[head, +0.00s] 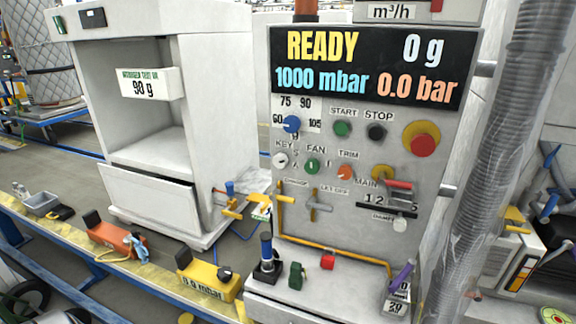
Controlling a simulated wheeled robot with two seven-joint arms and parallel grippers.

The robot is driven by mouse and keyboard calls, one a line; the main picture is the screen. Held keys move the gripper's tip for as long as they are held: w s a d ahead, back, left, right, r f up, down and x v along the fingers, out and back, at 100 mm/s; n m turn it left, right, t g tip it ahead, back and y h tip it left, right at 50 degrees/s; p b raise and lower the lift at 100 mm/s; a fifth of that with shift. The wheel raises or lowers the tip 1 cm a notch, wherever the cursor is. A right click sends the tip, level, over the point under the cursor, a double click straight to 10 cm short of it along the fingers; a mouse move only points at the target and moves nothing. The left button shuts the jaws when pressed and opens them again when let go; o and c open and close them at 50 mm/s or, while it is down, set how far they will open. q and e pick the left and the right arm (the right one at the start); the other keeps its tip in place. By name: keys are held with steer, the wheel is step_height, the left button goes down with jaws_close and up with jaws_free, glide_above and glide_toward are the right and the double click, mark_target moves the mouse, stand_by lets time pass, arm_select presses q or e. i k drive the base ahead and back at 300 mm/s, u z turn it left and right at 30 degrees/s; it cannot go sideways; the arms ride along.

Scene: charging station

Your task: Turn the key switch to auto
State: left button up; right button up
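The key switch (280,160) is a small pale round knob under the word KEY, at the left of the grey control panel (440,140). Small letters stand to its right; the lowest looks like an A. A dark mark shows on the knob's face, but it is too small to tell which letter it points at. Nothing touches the switch. Neither of my grippers is in the head view.
Close by are the green FAN knob (312,166), orange TRIM knob (345,172), blue dial (291,124) and red stop button (423,146). Yellow levers (281,212) stick out below. A shelf (322,294) with small parts juts out beneath. A ribbed hose (510,130) hangs at right.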

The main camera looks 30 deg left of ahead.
mark_target(280, 160)
steer(key=z, duration=0.85)
steer(key=i, duration=0.65)
steer(key=u, duration=1)
